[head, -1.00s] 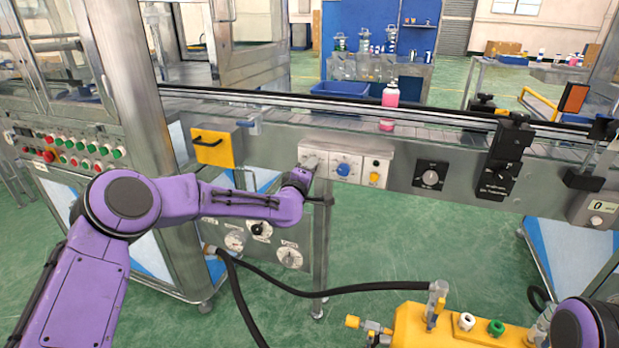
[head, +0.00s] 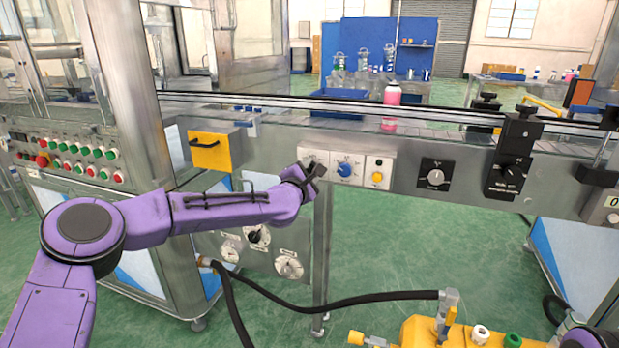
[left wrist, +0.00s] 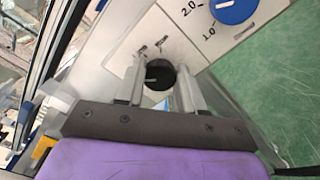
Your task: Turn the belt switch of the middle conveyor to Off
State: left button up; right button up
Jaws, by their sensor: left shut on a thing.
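The belt switch is a black round knob (left wrist: 158,76) on a white plate (head: 316,157) on the conveyor's side. In the left wrist view it sits between the two fingers of my left gripper (left wrist: 160,84), which is shut on it. Small marks stand on the plate above the knob, too small to read. In the head view my left gripper (head: 314,173) is in front of the plate and hides the knob. Only a bit of my right arm shows at the bottom right; its gripper is out of view.
Right of the switch are a blue dial (head: 345,170), a yellow button (head: 377,177) and a black-plated dial (head: 435,177). A yellow box (head: 210,148) with a handle is to the left. A pink bottle (head: 391,95) stands on the conveyor (head: 320,124).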

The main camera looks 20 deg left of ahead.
pick_arm(q)
jog(key=shift+n, duration=0.5)
jog(key=o, duration=1)
jog(key=shift+o, duration=0.2)
jog(key=s, duration=1)
jog(key=shift+s+a+b, duration=0.15)
jog(key=shift+s+b, duration=0.15)
jog(key=shift+b, duration=0.05)
